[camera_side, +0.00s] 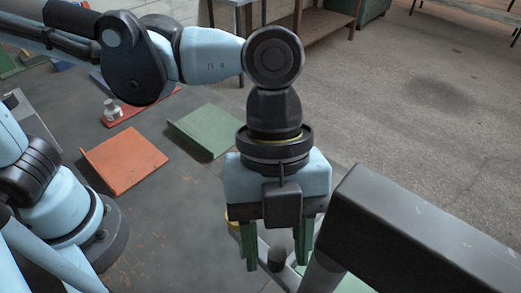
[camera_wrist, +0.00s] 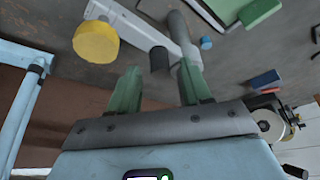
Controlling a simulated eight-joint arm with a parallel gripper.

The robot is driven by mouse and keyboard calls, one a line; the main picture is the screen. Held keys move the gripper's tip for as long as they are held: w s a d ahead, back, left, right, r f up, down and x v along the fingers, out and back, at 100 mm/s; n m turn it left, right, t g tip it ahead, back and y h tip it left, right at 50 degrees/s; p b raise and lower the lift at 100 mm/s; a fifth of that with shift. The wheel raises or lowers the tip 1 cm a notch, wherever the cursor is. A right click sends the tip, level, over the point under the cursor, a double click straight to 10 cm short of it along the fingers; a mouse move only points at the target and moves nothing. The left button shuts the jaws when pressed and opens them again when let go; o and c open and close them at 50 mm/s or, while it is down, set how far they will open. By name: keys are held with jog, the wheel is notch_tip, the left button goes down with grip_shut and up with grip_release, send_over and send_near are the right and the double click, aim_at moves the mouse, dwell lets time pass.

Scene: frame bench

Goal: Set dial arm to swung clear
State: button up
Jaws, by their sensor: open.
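My gripper (camera_side: 277,264) points down with its two green fingers apart; it also shows in the wrist view (camera_wrist: 160,70). A pale grey bar that looks like the dial arm (camera_wrist: 143,28) runs beyond the fingertips in the wrist view. A short dark peg (camera_wrist: 159,60) stands near its end, seen between the fingers; it also shows in the side view (camera_side: 277,241). I cannot tell whether a finger touches it. A yellow round knob (camera_wrist: 96,42) lies left of the bar, and only its edge (camera_side: 233,226) shows in the side view. My gripper hides much of the mechanism.
A grey tube (camera_wrist: 184,42) passes close behind the right finger in the wrist view. A thick dark beam (camera_side: 420,232) crosses the right foreground of the side view. Orange (camera_side: 124,158) and green (camera_side: 206,130) plates lie on the bench at left.

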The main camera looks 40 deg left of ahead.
jog(key=v, duration=1.2)
